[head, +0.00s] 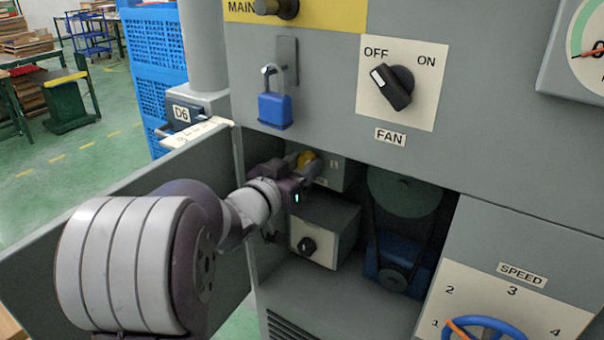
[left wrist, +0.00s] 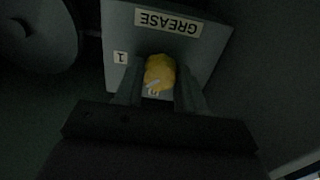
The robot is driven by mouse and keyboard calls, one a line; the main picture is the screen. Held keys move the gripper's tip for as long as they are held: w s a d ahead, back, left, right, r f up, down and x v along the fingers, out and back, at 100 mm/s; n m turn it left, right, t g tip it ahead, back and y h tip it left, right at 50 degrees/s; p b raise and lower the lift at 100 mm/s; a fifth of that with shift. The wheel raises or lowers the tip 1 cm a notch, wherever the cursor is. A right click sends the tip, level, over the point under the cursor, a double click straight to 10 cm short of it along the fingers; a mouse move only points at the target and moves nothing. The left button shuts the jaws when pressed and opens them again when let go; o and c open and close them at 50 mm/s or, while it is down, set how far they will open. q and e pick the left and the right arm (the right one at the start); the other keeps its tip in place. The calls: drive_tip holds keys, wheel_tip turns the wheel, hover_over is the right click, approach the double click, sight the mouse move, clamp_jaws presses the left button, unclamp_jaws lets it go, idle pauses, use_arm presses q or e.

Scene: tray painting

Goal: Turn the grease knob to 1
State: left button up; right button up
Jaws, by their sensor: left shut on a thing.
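The yellow grease knob (head: 306,158) is on a small grey box (head: 332,174) inside the open cabinet bay. My left gripper (head: 303,165) is at the knob, with its fingers around it. In the left wrist view the knob (left wrist: 159,70) lies between the two fingers of my left gripper (left wrist: 157,90), shut on it. The box shows upside down there, with a GREASE label (left wrist: 168,21) and a 1 label (left wrist: 121,57). My right gripper is out of view.
An open cabinet door (head: 200,165) stands left of my arm. A box with a black knob (head: 307,246) sits below the grease box, beside a blue motor (head: 395,265) and pulley (head: 405,190). A blue padlock (head: 275,108) and FAN switch (head: 392,87) are above.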

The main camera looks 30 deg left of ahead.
use_arm(q)
drive_tip(key=m+b, duration=0.1)
drive_tip(key=m, duration=0.1)
drive_tip(key=m+b, duration=0.2)
drive_tip(key=shift+f+m, duration=0.2)
drive_tip(key=shift+m, duration=0.1)
drive_tip(key=shift+r+m+b, duration=0.15)
drive_tip(key=shift+m+b, duration=1.15)
drive_tip(key=shift+m, duration=0.9)
drive_tip(key=o, duration=1)
drive_tip(key=shift+o, duration=0.2)
drive_tip(key=s+a+p, duration=0.1)
drive_tip(key=s+p, duration=0.1)
drive_tip(key=s, duration=1)
drive_tip(key=shift+s, duration=0.35)
